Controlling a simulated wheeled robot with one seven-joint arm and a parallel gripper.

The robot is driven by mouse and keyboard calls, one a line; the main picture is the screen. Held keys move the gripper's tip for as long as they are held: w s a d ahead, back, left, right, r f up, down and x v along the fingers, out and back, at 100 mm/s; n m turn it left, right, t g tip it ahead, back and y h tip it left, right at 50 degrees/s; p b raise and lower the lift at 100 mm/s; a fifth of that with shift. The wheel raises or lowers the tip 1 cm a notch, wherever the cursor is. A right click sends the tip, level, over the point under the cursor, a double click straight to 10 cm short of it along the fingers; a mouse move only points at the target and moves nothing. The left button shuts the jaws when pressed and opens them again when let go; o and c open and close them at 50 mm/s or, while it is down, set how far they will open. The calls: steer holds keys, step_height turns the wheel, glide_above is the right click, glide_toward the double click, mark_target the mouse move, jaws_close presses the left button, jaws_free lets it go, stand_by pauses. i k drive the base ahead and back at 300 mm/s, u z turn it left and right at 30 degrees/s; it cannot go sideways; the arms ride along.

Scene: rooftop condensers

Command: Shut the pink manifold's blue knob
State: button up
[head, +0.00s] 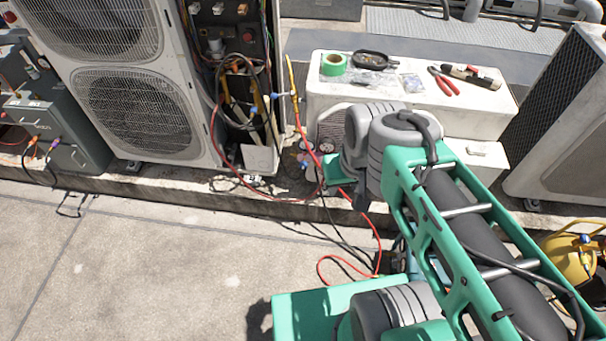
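A small pinkish-purple and blue shape (306,160), perhaps part of the pink manifold, shows low beside the open condenser, just left of my wrist. It is too small and too covered to make out a knob or how it is turned. My gripper (322,181) is at the end of my green and grey arm, close to that shape and partly hidden by my wrist. I cannot see its fingertips clearly, whether it touches anything, or whether it is open. A small blue fitting (274,95) with hoses also shows inside the open condenser.
The open condenser (177,95) has bare wiring and hanging hoses. A red hose (378,245) loops onto the paving. The paving at left is clear.

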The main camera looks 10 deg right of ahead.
mark_target(303, 164)
steer(key=k, duration=1.15)
steer(key=u, duration=0.7)
steer(key=i, duration=0.6)
steer(key=u, duration=0.45)
steer(key=i, duration=1)
steer(key=z, duration=0.55)
